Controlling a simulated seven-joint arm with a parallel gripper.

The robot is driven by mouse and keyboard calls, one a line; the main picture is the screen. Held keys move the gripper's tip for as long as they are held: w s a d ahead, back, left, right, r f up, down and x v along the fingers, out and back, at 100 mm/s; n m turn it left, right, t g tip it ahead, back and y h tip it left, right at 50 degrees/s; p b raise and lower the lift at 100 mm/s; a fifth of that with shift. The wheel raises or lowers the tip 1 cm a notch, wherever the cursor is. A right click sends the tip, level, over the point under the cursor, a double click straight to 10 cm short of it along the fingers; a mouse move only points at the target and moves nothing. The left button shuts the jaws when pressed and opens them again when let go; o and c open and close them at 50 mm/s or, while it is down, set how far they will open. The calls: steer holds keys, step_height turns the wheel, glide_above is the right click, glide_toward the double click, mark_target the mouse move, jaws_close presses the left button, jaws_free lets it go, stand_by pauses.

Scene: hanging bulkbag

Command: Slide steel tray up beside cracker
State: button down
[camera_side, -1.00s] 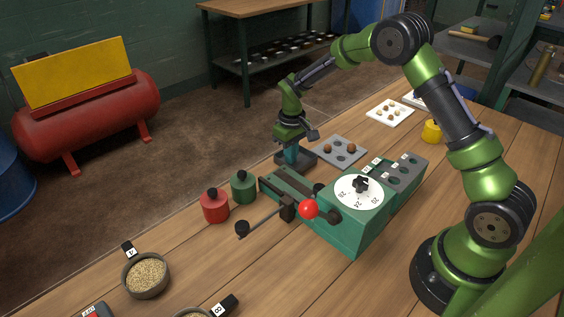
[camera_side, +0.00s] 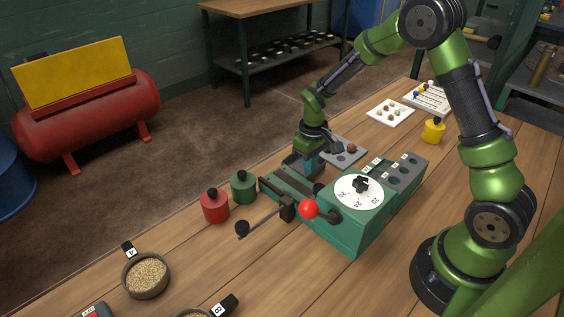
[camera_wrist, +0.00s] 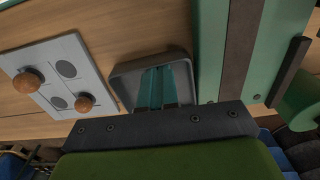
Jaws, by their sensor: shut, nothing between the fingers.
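The steel tray (camera_wrist: 124,82) is a small dark grey square with a raised rim. In the wrist view it lies between the nut plate and the green cracker body, with its right side close to the cracker. My gripper (camera_wrist: 163,72) is shut, its two teal fingers side by side and reaching down over the tray's inside; nothing shows between them. In the side view my gripper (camera_side: 307,166) is low at the cracker's far end and hides much of the tray. The cracker (camera_side: 335,228) is a green box with a white dial, a rail and a red-knobbed lever.
A grey plate (camera_wrist: 45,62) with brown nuts lies left of the tray in the wrist view. A red canister (camera_side: 215,206) and a green canister (camera_side: 243,187) stand beside the cracker. A bowl of grain (camera_side: 146,275) sits at the front left. A yellow canister (camera_side: 433,131) stands at the back right.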

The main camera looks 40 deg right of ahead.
steer(key=s, duration=0.8)
steer(key=w, duration=0.4)
step_height(320, 180, up, 9)
steer(key=s+a+r+m+t+y, duration=0.1)
steer(key=s+a+r+m+t, duration=0.1)
steer(key=s+r, duration=0.5)
steer(key=s+a+r+m+t+y, duration=0.1)
steer(key=s+a+r+m+t, duration=0.1)
steer(key=s+a+r+t, duration=0.2)
steer(key=s+r+t, duration=0.1)
steer(key=s+r, duration=0.2)
steer(key=r, duration=0.1)
steer(key=shift+a, duration=0.4)
